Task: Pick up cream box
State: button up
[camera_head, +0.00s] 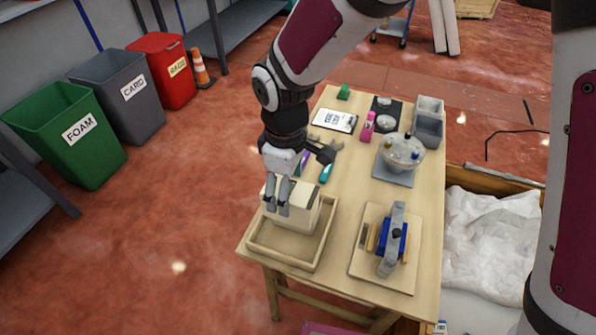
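The cream box (305,207) is in a shallow wooden tray (311,252) at the near left corner of the table. I cannot tell whether it rests on the tray floor or is slightly raised. My gripper (277,208) points down at the box, with its grey fingers overlapping the box's left part in the view. The fingers hide that part of the box. Whether they touch or grip it does not show.
On the table (340,225), a board (360,262) with a blue clamped piece (391,238) is to the right. Behind are a round dispenser part (402,152), grey bins (428,128), a pink bottle (367,127), a clipboard (334,120) and tools (326,173). A packing-filled crate (490,245) is at right.

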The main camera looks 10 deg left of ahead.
jog(key=f, duration=0.5)
jog(key=shift+d, duration=0.2)
jog(key=shift+r, duration=0.1)
jog(key=c, duration=1.6)
jog(key=shift+o, duration=0.2)
jog(key=shift+r, duration=0.15)
